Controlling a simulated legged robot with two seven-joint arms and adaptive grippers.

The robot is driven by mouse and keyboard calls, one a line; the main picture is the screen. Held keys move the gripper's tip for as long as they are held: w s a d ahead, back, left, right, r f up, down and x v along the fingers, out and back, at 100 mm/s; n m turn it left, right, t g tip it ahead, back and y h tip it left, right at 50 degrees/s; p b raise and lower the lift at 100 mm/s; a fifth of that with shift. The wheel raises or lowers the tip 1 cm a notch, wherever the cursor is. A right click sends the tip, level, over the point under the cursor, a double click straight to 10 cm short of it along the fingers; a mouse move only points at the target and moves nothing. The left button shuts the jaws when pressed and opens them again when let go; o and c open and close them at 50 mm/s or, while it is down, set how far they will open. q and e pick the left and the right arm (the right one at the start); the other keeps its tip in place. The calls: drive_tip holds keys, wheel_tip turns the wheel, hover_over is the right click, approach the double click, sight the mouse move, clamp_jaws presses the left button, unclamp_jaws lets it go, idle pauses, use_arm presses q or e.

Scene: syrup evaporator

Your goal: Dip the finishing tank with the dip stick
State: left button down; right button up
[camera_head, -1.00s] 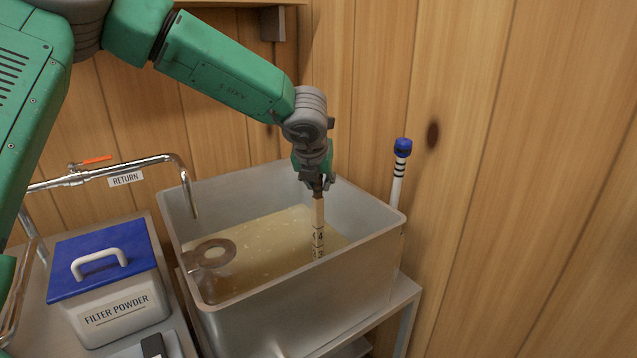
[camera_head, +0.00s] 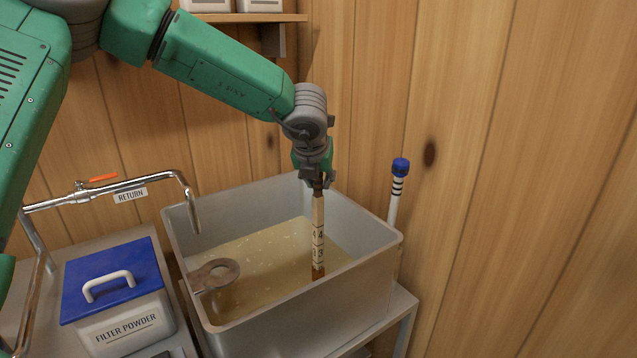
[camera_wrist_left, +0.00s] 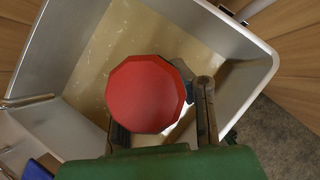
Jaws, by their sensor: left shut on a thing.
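The finishing tank (camera_head: 345,308) is an open grey metal box with cloudy tan liquid (camera_head: 265,250) in it. My left gripper (camera_head: 316,186) is above the tank, shut on the dip stick (camera_head: 318,225), a pale flat stick with black numbers. The stick hangs about upright, and its lower end is dark brown. I cannot tell whether its tip touches the liquid. In the left wrist view a red many-sided knob (camera_wrist_left: 145,94) sits between the fingers and hides part of the grip. The tank (camera_wrist_left: 235,35) shows below it. My right gripper is not in view.
A return pipe (camera_head: 110,188) with an orange-handled valve ends over the tank's left side. A blue-lidded filter powder box (camera_head: 125,325) stands left. A blue-capped white tube (camera_head: 396,190) stands behind the tank's right side, near the wall.

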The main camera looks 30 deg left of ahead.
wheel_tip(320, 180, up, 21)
drive_tip(key=p, duration=2)
